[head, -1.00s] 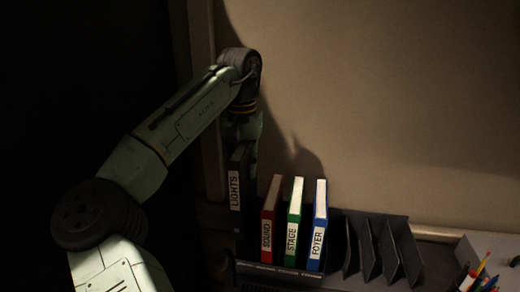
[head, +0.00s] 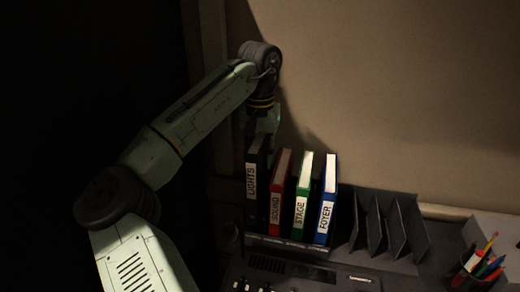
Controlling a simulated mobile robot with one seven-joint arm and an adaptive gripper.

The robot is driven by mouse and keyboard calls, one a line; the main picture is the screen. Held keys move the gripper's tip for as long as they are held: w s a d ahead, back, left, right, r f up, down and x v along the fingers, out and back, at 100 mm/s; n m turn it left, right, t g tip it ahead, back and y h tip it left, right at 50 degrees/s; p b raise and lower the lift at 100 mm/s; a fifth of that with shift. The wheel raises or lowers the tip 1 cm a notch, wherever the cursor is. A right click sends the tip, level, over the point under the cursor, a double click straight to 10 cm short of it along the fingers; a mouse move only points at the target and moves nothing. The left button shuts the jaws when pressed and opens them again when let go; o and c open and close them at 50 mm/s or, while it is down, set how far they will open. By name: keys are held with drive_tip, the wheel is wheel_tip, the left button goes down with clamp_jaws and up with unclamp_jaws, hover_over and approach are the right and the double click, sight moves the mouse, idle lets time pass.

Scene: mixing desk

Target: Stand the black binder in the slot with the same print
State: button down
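The black binder (head: 252,198) stands upright at the left end of the row, its white spine label reading LIGHTS. Its top and label sit higher than those of the binders beside it. My gripper (head: 262,138) is at the binder's upper end, shut on it; the fingertips are mostly hidden. The dark rack (head: 290,243) holds the red SOUND binder (head: 276,207), green STAGE binder (head: 300,212) and blue FOYER binder (head: 326,212). The print on the rack's front strip is too small to read. I cannot tell whether the black binder's lower end touches the rack.
An empty dark file sorter (head: 403,228) with slanted dividers stands right of the binders. A pencil cup (head: 466,270) is at the far right. The mixing desk (head: 300,276) fills the front. A plain wall (head: 400,90) rises behind.

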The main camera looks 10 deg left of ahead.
drive_tip(key=shift+f+b, duration=2.5)
drive_tip(key=shift+f, duration=0.8)
drive_tip(key=shift+p, duration=0.75)
drive_tip(key=shift+f, duration=0.2)
drive_tip(key=c, duration=1.2)
unclamp_jaws()
drive_tip(key=shift+c, duration=0.2)
